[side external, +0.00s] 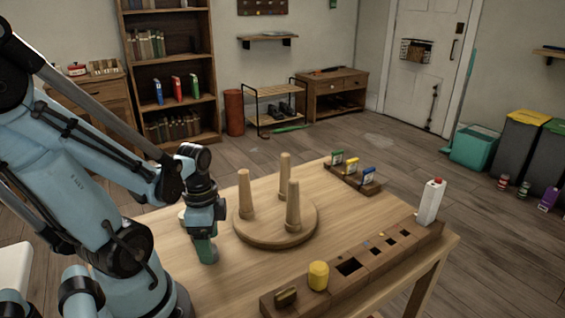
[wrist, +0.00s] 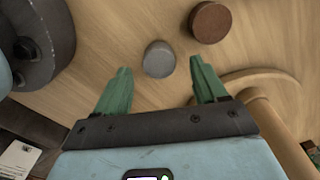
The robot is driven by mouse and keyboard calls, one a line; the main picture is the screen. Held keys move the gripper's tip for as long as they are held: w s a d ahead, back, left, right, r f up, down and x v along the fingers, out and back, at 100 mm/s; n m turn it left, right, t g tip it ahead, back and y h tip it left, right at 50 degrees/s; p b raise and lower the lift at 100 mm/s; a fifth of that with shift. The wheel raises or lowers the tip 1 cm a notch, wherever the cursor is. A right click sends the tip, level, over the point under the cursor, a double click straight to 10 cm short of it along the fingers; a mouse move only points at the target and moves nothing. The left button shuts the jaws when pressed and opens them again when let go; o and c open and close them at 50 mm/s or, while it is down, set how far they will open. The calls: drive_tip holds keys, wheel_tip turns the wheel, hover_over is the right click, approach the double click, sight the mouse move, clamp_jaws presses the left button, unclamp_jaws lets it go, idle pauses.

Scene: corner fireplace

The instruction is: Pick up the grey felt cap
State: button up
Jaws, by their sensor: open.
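The grey felt cap (wrist: 159,59) shows in the wrist view as a small, rounded grey piece on the wooden table. It lies between and slightly beyond the tips of my gripper (wrist: 160,68), whose two green fingers are apart with nothing held. In the side external view my gripper (side external: 207,250) points down, low over the table's near left part. I cannot make out the cap there; my gripper and arm cover that area.
A brown round piece (wrist: 210,22) lies just beyond the right finger. A round wooden base (side external: 275,237) with three upright pegs stands close right of my gripper. A long wooden block (side external: 375,268) with holes, a yellow cylinder (side external: 318,276) and a white carton (side external: 430,202) are farther right.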

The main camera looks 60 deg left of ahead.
drive_tip(key=shift+f, duration=1.25)
drive_tip(key=c, duration=0.9)
